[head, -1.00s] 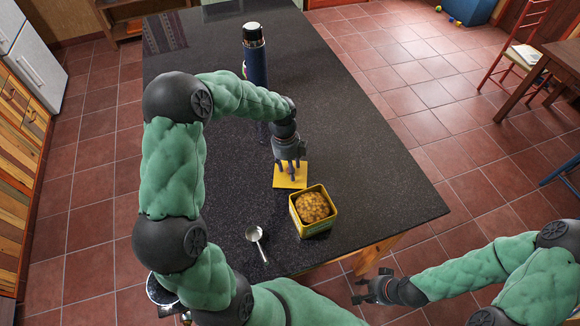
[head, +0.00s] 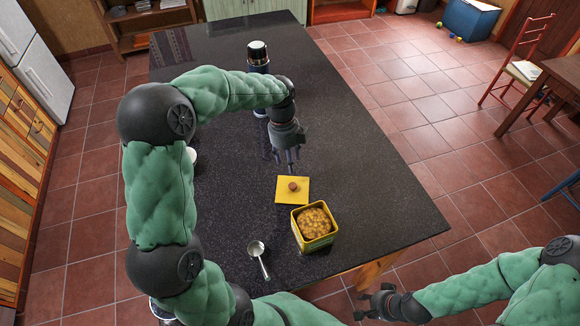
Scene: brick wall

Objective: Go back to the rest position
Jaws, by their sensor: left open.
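My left gripper (head: 287,156) is open and empty above the dark counter, a little behind a yellow square lid (head: 292,198). The lid has a brown knob and lies flat on the counter. My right gripper (head: 370,304) is low at the bottom right, off the counter's near right side. It is small in view, and its fingers look apart with nothing between them.
The dark counter (head: 355,150) bears an open yellow tin (head: 326,241) with brown contents, a metal scoop (head: 261,262) and a dark blue flask (head: 258,58) partly behind my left arm. A red chair (head: 522,62) and table stand at right.

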